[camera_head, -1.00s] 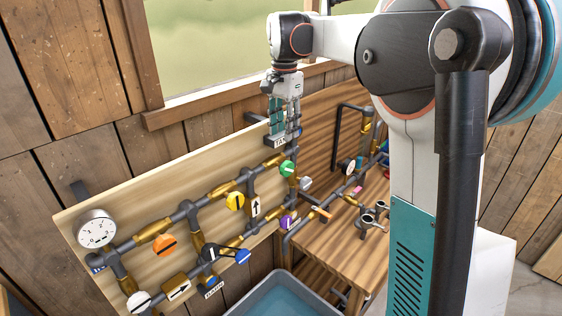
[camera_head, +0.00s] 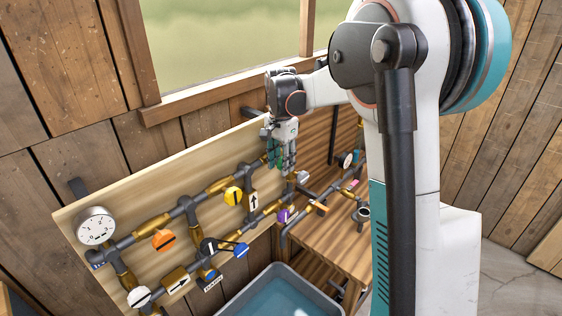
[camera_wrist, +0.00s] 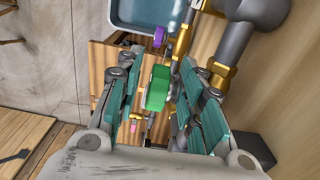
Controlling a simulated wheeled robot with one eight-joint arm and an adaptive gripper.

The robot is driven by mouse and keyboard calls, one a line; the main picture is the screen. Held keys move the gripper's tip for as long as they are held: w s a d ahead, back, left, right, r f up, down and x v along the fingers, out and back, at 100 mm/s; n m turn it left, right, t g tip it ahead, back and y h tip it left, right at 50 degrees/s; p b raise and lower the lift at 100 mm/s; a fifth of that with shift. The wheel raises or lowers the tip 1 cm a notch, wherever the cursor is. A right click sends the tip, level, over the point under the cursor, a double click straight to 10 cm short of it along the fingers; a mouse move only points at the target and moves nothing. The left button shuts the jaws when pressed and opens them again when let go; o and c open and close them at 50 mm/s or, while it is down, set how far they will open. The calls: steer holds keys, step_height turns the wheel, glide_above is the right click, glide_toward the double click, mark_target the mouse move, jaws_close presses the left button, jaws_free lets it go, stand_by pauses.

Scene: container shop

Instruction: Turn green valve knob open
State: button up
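The green valve knob (camera_wrist: 157,88) shows in the wrist view, with its raised grip bar facing the camera. My gripper (camera_wrist: 161,64) is open, with one teal-padded finger on each side of the knob. A gap shows between the knob and each finger; I see no clear contact. In the head view my gripper (camera_head: 282,165) points down over the upper pipe of the board. It hides most or all of the green knob there.
A yellow knob (camera_head: 233,196), orange knob (camera_head: 163,240) and purple knob (camera_head: 284,215) sit on nearby pipes. A pressure gauge (camera_head: 95,226) is at the left. A water basin (camera_head: 232,309) stands below; the wooden board (camera_head: 150,197) is close behind my gripper.

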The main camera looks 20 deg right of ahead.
jaws_close()
stand_by(0.3)
steer(key=h+b, duration=0.1)
steer(key=t+h+b, duration=0.1)
steer(key=h+b, duration=0.1)
steer(key=shift+a+f, duration=0.3)
steer(key=shift+f, duration=0.1)
steer(key=shift+s+f+t+h+b, duration=0.1)
steer(key=shift+t+h+b, duration=0.35)
steer(key=shift+h+b, duration=0.45)
steer(key=shift+f+t+h+b, duration=0.1)
steer(key=shift+t+h+b, duration=0.35)
steer(key=shift+h+b, duration=0.4)
steer(key=shift+h, duration=0.25)
jaws_free()
steer(key=shift+r, duration=0.1)
